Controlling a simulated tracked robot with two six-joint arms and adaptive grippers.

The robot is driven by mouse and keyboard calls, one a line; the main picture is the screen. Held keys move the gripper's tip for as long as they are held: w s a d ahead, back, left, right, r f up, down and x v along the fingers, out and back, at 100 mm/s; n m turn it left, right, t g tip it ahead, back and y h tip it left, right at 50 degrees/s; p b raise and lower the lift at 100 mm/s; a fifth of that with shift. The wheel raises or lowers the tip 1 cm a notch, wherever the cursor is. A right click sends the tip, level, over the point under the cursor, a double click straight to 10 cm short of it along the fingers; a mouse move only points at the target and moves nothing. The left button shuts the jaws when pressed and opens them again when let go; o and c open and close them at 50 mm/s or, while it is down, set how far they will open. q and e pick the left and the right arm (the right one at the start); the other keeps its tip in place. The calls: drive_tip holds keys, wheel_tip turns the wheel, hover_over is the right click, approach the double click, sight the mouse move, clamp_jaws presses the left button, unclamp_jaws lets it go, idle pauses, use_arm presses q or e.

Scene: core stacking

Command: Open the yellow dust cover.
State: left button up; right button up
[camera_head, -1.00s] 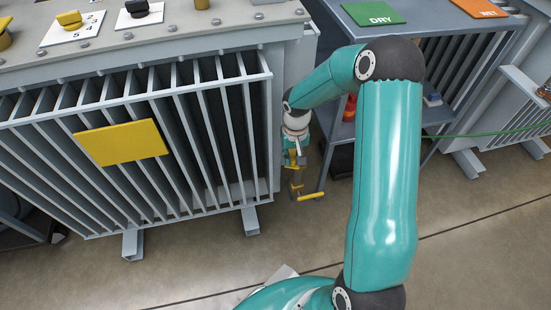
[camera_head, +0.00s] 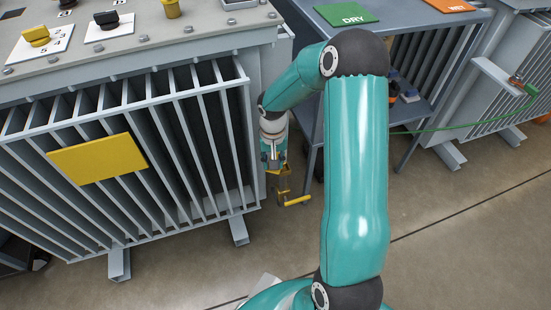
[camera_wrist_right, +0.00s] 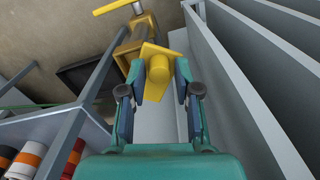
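The yellow dust cover (camera_wrist_right: 156,72), a flat plate with a round knob, shows in the right wrist view in front of a brass-coloured valve (camera_wrist_right: 135,40). My right gripper (camera_wrist_right: 159,70) has its two fingers apart, one on each side of the cover. I cannot tell whether either finger touches it. In the head view my right gripper (camera_head: 272,158) points down beside the transformer's corner, just above the valve (camera_head: 284,182) with its yellow lever (camera_head: 297,200). The cover is hard to make out there. My left gripper is not in view.
The grey transformer (camera_head: 248,90), with radiator fins and a yellow plate (camera_head: 97,158), stands close left of the gripper. A grey cart (camera_head: 400,30) with a green DRY sign (camera_head: 346,14) stands behind at right. Red and white cylinders (camera_wrist_right: 28,155) lie lower left in the wrist view.

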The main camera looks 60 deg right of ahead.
drive_tip(key=shift+o, duration=0.5)
wheel_tip(320, 180, up, 12)
idle(0.4)
drive_tip(key=shift+f, duration=0.1)
drive_tip(key=shift+c, duration=0.2)
